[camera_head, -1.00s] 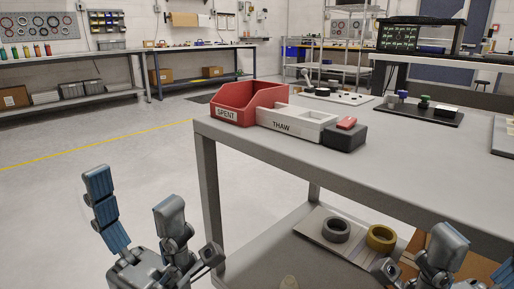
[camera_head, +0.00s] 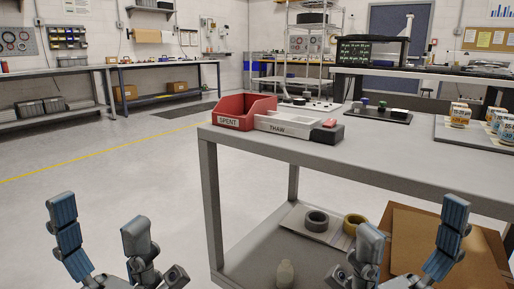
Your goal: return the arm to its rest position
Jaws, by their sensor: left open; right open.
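My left gripper (camera_head: 102,240) shows at the bottom left, its fingers spread apart and empty, over the floor left of the table. My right gripper (camera_head: 410,245) shows at the bottom right, also open and empty, in front of the table's lower shelf. Nothing is between the fingers of either gripper. Both wrists are partly cut off by the bottom edge.
The grey table (camera_head: 350,165) bears a red SPENT bin (camera_head: 238,112), a white THAW tray (camera_head: 285,124), a dark block with a red top (camera_head: 327,132) and boxes at right. Tape rolls (camera_head: 316,221) and a cardboard box (camera_head: 430,240) are below. Floor at left is clear.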

